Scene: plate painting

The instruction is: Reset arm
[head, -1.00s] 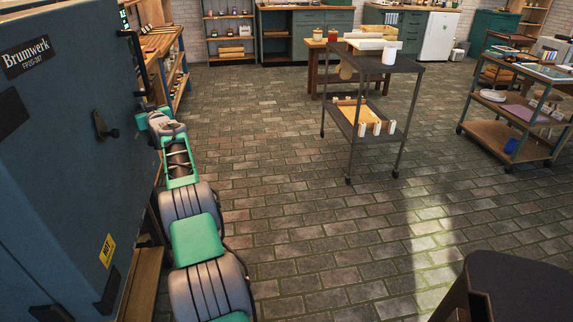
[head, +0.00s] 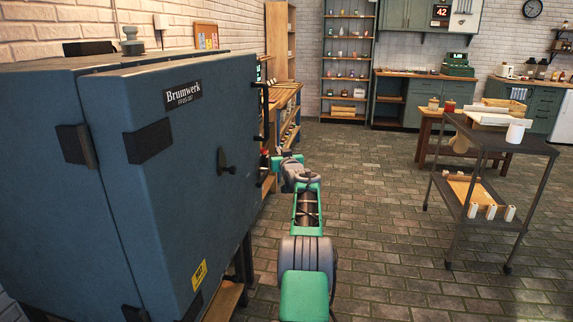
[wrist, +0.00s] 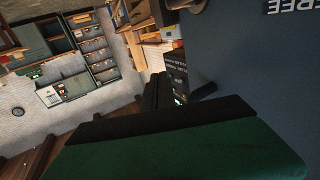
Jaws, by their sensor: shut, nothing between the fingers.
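My arm reaches forward from the bottom of the head view, along the right side of a blue Brumwerk kiln (head: 190,150). My gripper (head: 265,164) is at its far end, small and partly hidden, just right of the kiln's front and its dark handle (head: 225,162). In the wrist view my gripper's dark fingers (wrist: 158,84) are together, with nothing seen between them. The green gripper body fills the bottom of that view. A dark blue panel (wrist: 255,70) with upside-down lettering lies close on the right there. I cannot tell whether anything touches it.
A wooden shelf unit (head: 285,105) stands behind my gripper. A dark metal cart (head: 500,140) with a white cup (head: 515,131) stands at the right. A wooden table (head: 432,125) is behind it. The brick floor (head: 380,230) between my arm and the cart is clear.

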